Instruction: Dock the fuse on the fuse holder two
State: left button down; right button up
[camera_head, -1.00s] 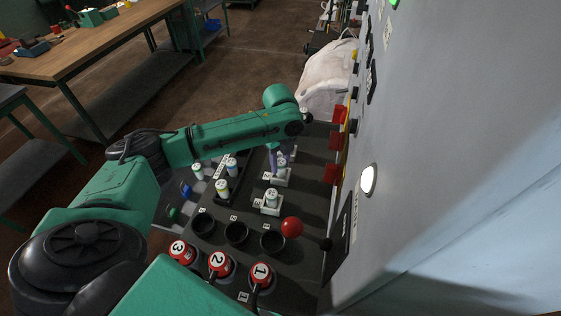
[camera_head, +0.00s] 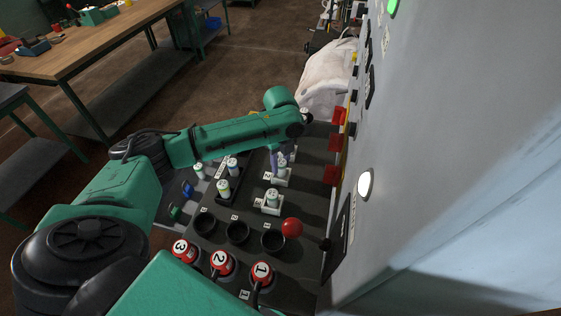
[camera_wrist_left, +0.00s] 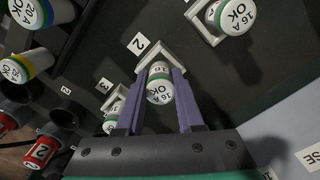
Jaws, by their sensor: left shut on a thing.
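My left gripper (camera_head: 277,162) has its purple fingers shut on a white fuse with a green band (camera_wrist_left: 160,90), marked 16 A. The fuse is upright at the white fuse holder two (camera_wrist_left: 152,54), beside the label 2 (camera_wrist_left: 138,44). In the wrist view its lower end meets the holder; how deep it sits is hidden. The neighbouring holder three (camera_head: 264,208) bears another fuse (camera_head: 272,196). A further fuse marked 16 A OK (camera_wrist_left: 236,16) stands in a holder on the other side. My right gripper is out of view.
Several fuses stand in a black rack (camera_head: 228,197) left of the holders. Black cups (camera_head: 238,232), red numbered knobs (camera_head: 221,262) and a red ball lever (camera_head: 292,228) are nearer. A tall grey cabinet (camera_head: 440,170) bounds the right. A white bag (camera_head: 328,80) lies beyond.

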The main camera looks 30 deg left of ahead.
aim_at(281, 161)
pick_arm(q)
jog(key=shift+f, duration=0.65)
jog(key=c, duration=0.8)
grip_release()
notch_tip(281, 161, up, 9)
jog(key=p, duration=0.9)
jog(key=shift+f, duration=0.1)
jog(key=shift+r, duration=1.15)
